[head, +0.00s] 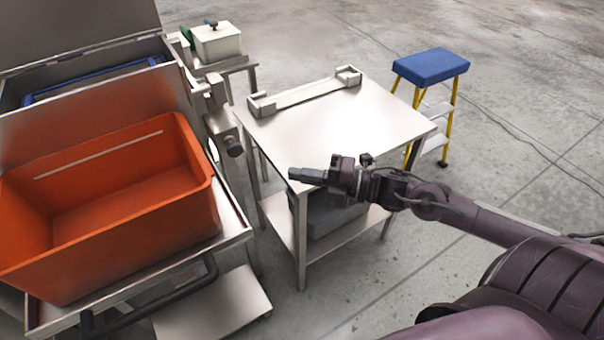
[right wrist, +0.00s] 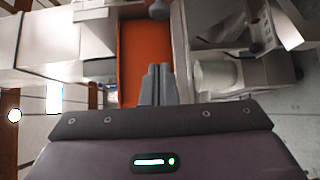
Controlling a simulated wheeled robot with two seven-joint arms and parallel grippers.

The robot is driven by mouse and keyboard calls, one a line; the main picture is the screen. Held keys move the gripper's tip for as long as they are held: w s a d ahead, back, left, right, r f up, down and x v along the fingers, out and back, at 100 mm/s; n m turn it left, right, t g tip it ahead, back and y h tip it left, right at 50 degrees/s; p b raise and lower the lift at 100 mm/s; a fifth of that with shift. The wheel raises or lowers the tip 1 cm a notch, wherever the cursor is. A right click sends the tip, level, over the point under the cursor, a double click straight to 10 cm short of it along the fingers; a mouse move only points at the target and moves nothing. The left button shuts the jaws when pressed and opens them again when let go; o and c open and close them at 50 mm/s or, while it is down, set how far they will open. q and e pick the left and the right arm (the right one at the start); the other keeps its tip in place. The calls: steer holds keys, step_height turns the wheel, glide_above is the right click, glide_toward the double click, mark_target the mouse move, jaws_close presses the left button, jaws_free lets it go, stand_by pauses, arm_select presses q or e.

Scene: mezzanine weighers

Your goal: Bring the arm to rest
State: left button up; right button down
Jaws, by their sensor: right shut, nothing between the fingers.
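My right gripper (head: 306,175) is at the end of the arm that comes in from the right in the head view. Its fingers are together and point left, over the near edge of the steel table (head: 340,125) as seen in the picture. I cannot tell its height above the table. In the right wrist view the shut fingers (right wrist: 158,84) show with nothing between them, in front of part of an orange bin (right wrist: 130,60). My left gripper is not in view.
A large orange bin (head: 110,224) sits on a steel stand at the left. A white lidded box (head: 216,44) stands at the back. A blue-topped step stool (head: 431,65) is behind the table at right. A grey box is under the table. The tabletop is mostly clear.

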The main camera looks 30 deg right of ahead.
stand_by(0.4)
steer(key=w+d+f+m+t+h, duration=0.2)
steer(key=d+f+m+h, duration=0.65)
steer(key=f, duration=0.75)
steer(key=s+d+f+m+g+h, duration=0.1)
steer(key=s+d+f+m+h, duration=0.2)
steer(key=f, duration=0.5)
steer(key=s+d+f+m+g+h, duration=0.1)
steer(key=s+d+f+m, duration=0.35)
steer(key=f, duration=0.45)
steer(key=s+a+f+m+g+h, duration=0.1)
steer(key=s+a+f+m+g, duration=0.1)
steer(key=s+f, duration=0.45)
steer(key=s+a+f+m+g, duration=0.1)
steer(key=s+f+m+g, duration=0.2)
steer(key=s+f, duration=0.35)
steer(key=s+a+f+m+g, duration=0.2)
steer(key=s+a+f, duration=0.4)
steer(key=s, duration=0.3)
steer(key=s+a+f+m+g, duration=0.2)
steer(key=s+a+f+g, duration=0.2)
steer(key=s+a+f, duration=0.2)
steer(key=s+a, duration=0.2)
steer(key=s, duration=0.1)
steer(key=shift+s+f, duration=0.2)
steer(key=shift+s, duration=0.1)
